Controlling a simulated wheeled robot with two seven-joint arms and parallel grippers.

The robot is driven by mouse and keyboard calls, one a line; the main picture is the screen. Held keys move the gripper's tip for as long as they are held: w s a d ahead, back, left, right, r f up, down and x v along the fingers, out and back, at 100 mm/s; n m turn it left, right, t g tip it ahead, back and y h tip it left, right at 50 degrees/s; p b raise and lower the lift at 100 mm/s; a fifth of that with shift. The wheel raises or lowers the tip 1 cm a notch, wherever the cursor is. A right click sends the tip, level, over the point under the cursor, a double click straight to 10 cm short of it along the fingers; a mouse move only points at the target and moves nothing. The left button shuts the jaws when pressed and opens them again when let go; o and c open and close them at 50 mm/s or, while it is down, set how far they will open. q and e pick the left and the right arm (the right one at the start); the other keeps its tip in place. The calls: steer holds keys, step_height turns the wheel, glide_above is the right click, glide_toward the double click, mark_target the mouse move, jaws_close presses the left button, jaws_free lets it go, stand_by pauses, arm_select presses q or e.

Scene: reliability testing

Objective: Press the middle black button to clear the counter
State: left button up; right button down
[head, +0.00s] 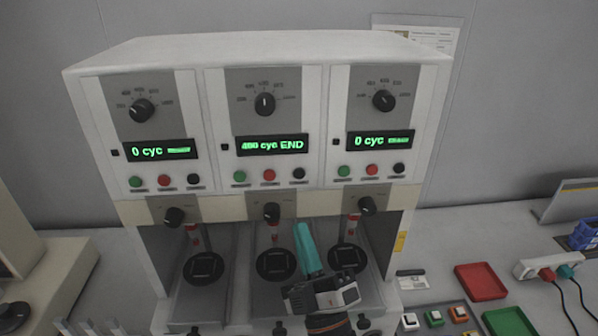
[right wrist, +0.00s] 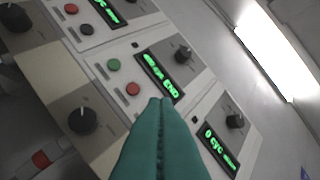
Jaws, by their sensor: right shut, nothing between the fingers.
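The tester (head: 330,45) is a white machine with three side-by-side panels. The middle panel has a green button (head: 239,176), a red button (head: 269,175) and the middle black button (head: 299,174) in a row. Above them the middle display (head: 272,145) shows a cycle count ending in "cyc END". My right gripper (head: 302,227) has teal fingers, shut and empty, below and in front of the middle panel, apart from the button in the head view. In the right wrist view its fingertips (right wrist: 160,103) cover the place of the middle black button, beside the red button (right wrist: 133,89). My left gripper is not in view.
The left display (head: 160,150) and right display (head: 380,140) show 0 cyc. Dark knobs (head: 271,212) stick out below the panels. Another machine stands at the left edge.

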mark_target(299, 174)
steer(key=r, duration=0.1)
steer(key=r+t, duration=0.1)
steer(key=s+r+h, duration=0.1)
steer(key=shift+s+d+r+t, duration=0.1)
steer(key=shift+d+t, duration=0.15)
steer(key=shift+t, duration=0.15)
steer(key=shift+w+b, duration=0.8)
steer(key=shift+w, duration=3.65)
steer(key=shift+w, duration=0.1)
steer(key=shift+w, duration=0.3)
